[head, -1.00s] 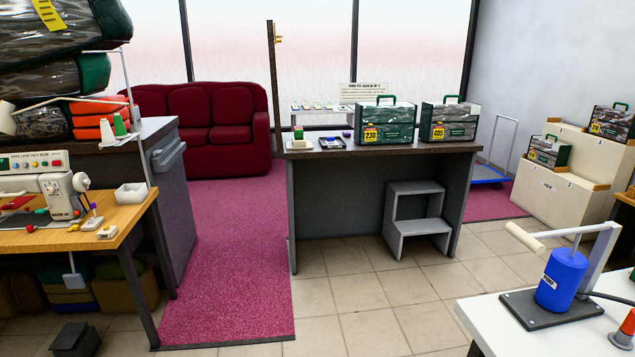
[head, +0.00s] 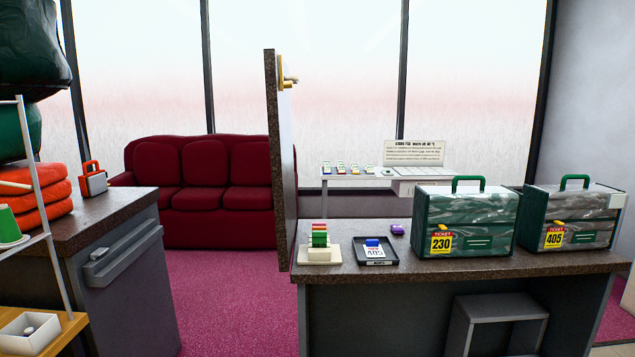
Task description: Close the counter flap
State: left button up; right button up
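The counter flap (head: 284,160) stands upright, raised at the left end of the right-hand counter (head: 345,262). It is seen nearly edge-on, with a dark edge and a paler face turned right. A brass-coloured latch or handle (head: 287,76) sits near its top on the right side. The gap between the right counter and the left counter (head: 100,212) is open, with pink carpet (head: 215,300) showing through it. A grey bracket or ledge (head: 122,257) is on the left counter's side facing the gap. Neither of my grippers shows in the head view.
Bagged comforters with ticket 230 (head: 465,222) and ticket 405 (head: 570,218) stand on the right counter, beside a small tray (head: 376,251) and a coloured block stand (head: 319,245). A grey step stool (head: 497,315) is below. A red sofa (head: 205,185) stands beyond the gap. Orange folded items (head: 45,190) are at left.

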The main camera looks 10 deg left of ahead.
aim_at(279, 105)
jog(key=i, duration=0.95)
jog(key=z, duration=2.4)
jog(key=i, duration=0.4)
jog(key=u, duration=3.15)
jog(key=i, duration=0.7)
jog(key=u, duration=1.4)
